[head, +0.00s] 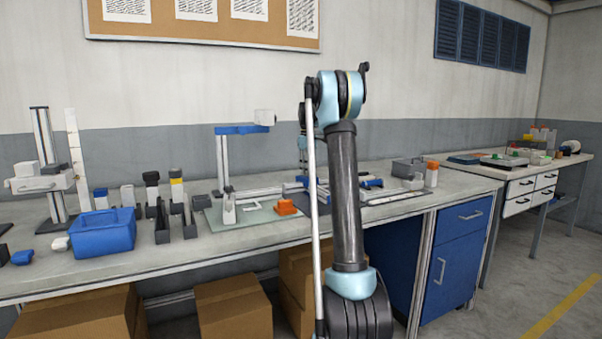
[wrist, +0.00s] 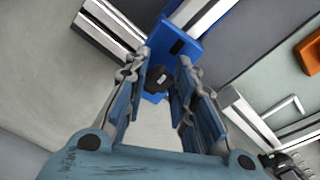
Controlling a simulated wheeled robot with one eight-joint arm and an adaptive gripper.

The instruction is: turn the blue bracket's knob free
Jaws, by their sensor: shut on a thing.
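The blue bracket (wrist: 184,42) sits across a pale metal rail in the wrist view. Its black knob (wrist: 157,80) shows between the fingertips of my gripper (wrist: 160,68). My gripper's two fingers stand on either side of the knob and are shut on it. The near sides of the knob are partly covered by the fingers. In the head view, a blue part (head: 292,187) on the bench beside my arm looks like the bracket. My arm hides much of that spot and my gripper's fingertips there.
An orange block (head: 286,207) lies on a green mat (head: 258,216). A blue bin (head: 104,238) stands at the bench's left. A stand with a blue arm (head: 240,129) rises behind the mat.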

